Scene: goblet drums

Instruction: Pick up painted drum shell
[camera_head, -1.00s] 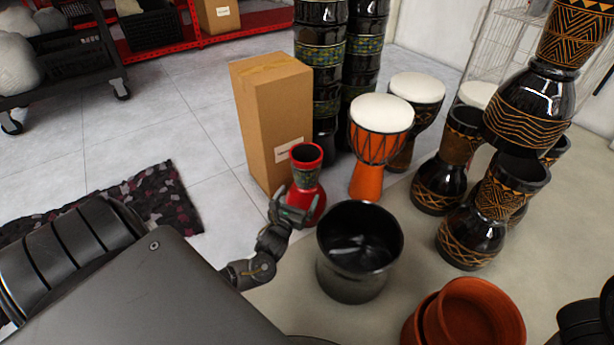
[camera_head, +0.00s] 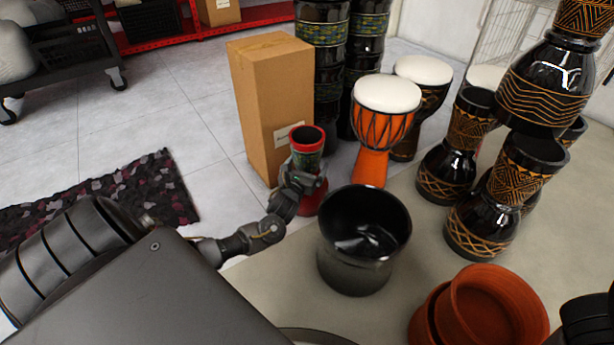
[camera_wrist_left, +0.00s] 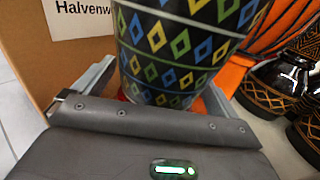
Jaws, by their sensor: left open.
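The painted drum shell (camera_head: 306,143) is a small goblet shape with a red rim, a dark patterned band and a red base. It stands upright on the floor beside a tall cardboard box. In the left wrist view its diamond-patterned wall (camera_wrist_left: 175,50) in blue, yellow and green fills the middle. My left gripper (camera_head: 304,180) is at the shell's middle. Its fingers lie one on each side of the shell, open around it; contact cannot be told. The shell's lower part is partly hidden behind the gripper.
The cardboard box (camera_head: 270,95) stands close to the left of the shell. An orange drum with white head (camera_head: 385,110) is close to the right. A black pot (camera_head: 362,250) stands in front. Stacked black drums (camera_head: 495,190) and terracotta pots (camera_head: 485,310) are at right.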

